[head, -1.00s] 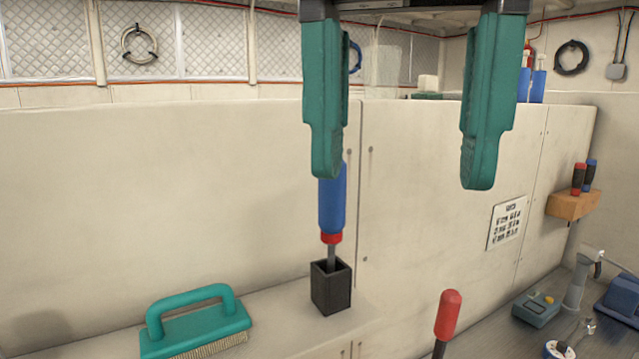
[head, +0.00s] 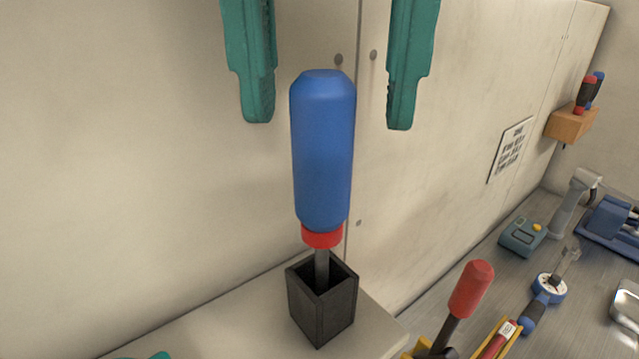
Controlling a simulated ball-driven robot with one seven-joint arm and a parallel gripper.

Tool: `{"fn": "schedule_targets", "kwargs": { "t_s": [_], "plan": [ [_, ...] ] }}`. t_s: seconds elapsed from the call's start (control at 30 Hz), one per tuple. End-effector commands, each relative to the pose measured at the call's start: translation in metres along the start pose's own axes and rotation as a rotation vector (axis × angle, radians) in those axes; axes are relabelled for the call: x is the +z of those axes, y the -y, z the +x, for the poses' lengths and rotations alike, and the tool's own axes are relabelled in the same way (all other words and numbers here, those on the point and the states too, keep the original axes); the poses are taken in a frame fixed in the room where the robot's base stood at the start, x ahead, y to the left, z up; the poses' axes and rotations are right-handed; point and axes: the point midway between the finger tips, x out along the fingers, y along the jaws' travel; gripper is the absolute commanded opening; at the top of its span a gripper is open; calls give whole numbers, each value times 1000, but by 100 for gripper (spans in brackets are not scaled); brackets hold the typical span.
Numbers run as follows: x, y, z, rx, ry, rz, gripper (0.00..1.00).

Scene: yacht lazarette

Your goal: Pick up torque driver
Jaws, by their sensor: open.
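A driver with a blue handle and red collar (head: 322,150) stands upright with its shaft in a square black holder (head: 325,305) on a pale ledge. I take it for the torque driver, though another blue-handled tool with a round white dial (head: 547,288) lies on the grey surface at right. My gripper (head: 329,118) is open and empty. Its two teal fingers hang at the top of the view, one on each side of the blue handle's upper part in the picture. I cannot tell their exact depth relative to the handle.
A red-handled tool (head: 470,290) stands at the front, right of the holder. A teal-grey device (head: 523,237) and a blue tool (head: 610,222) lie farther right. A wooden rack (head: 571,122) holds drivers on the wall. The pale wall stands close behind the holder.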

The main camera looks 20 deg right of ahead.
Motion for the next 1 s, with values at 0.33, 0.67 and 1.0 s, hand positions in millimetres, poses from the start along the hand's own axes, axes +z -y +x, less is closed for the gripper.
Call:
{"fn": "schedule_targets", "kwargs": {
  "t_s": [0.33, 0.67, 1.0],
  "plan": [
    [-3, -2, 35, 0, -3, -4, 64],
    [-3, -2, 57, 1, 1, -1, 64],
    [-3, -2, 57, 1, 0, -1, 44]
  ]
}}
